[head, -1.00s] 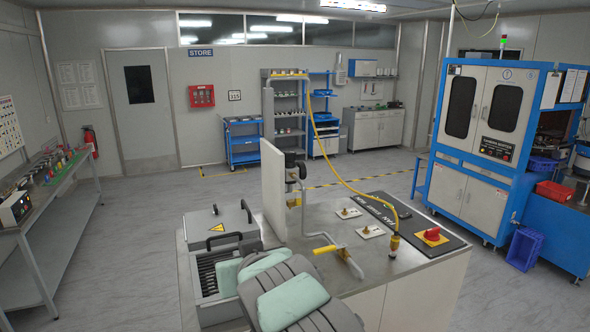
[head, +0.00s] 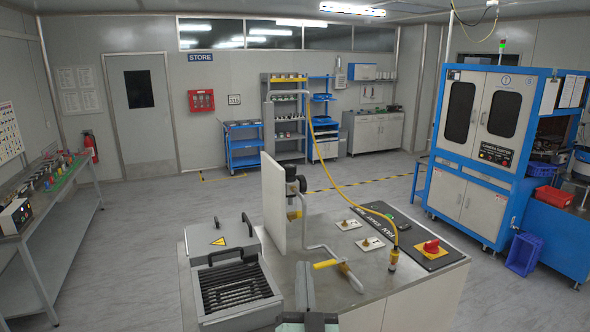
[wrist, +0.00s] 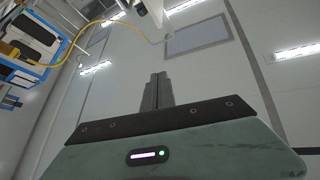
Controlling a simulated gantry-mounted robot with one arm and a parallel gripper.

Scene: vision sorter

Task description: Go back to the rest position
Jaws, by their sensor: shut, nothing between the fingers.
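My gripper (wrist: 155,90) shows in the wrist view with its two dark fingers together and nothing between them. It points up toward the ceiling and the upper wall.
On the bench stand an open grey box with a slotted rack (head: 237,287), an upright white panel (head: 274,203), a bent pipe with a yellow handle (head: 326,264), a yellow hose (head: 351,187) and a red knob (head: 431,246). A blue-framed machine (head: 487,145) stands at right.

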